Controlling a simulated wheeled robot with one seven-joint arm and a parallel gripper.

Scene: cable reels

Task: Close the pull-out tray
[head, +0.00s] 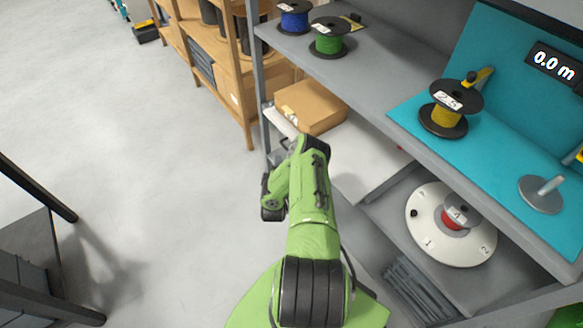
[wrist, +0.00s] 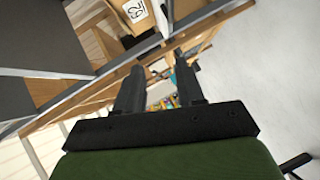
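A pale flat panel (head: 365,155), which looks like the pull-out tray, lies below the grey worktop in the head view. My arm covers its left part, and I cannot tell how far out it is. My gripper (wrist: 160,85) shows in the wrist view with its two dark fingers apart and nothing between them. In the head view my green wrist is beside the panel's left end, below the cardboard box, and hides the fingers. I see no clear contact between the fingers and the tray.
A cardboard box (head: 310,106) sits under the worktop (head: 345,75). Blue (head: 294,17), green (head: 329,38) and yellow (head: 444,110) reels stand above. A white turntable (head: 451,225) is at lower right. A wooden rack (head: 235,95) stands behind. The floor at left is mostly clear.

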